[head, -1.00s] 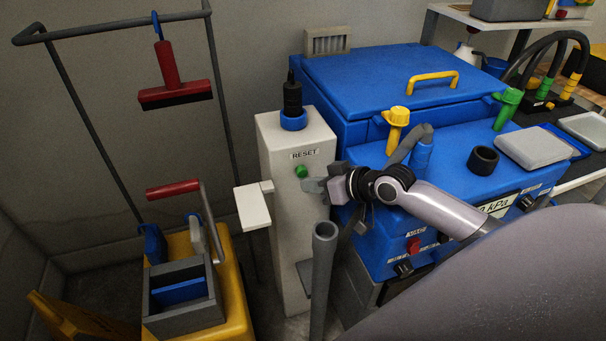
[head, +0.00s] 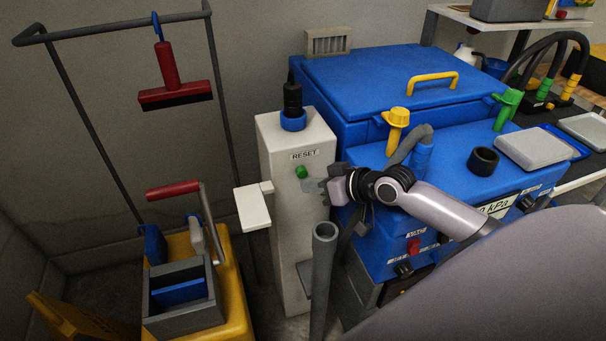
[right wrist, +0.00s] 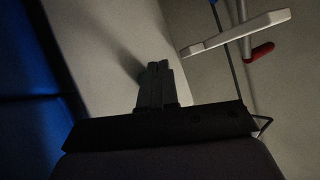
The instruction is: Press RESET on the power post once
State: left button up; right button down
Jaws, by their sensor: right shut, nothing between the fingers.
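The power post (head: 300,240) is a tall white box left of the blue machine. A RESET label (head: 304,154) is on its face, with a round green button (head: 301,172) below it. My right gripper (head: 309,186) is shut and empty, its tips just right of and slightly below the button. I cannot tell whether they touch the post. My left gripper is not in view.
A white bracket (head: 254,207) juts from the post's left side, and a grey tube (head: 324,250) stands in front. The blue machine (head: 380,80) is close on the right. A yellow cart (head: 235,300) with a grey bin is at lower left.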

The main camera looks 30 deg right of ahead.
jog(key=shift+w, duration=0.15)
dwell(0.6)
jog(key=shift+w+d, duration=0.1)
jog(key=shift+w, duration=0.2)
jog(key=shift+w+d+b, duration=0.15)
jog(key=shift+w+b, duration=0.2)
jog(key=shift+w, duration=0.15)
dwell(0.7)
jog(key=shift+s+a+p, duration=0.25)
jog(key=shift+s+p, duration=0.65)
jog(key=shift+s, duration=0.05)
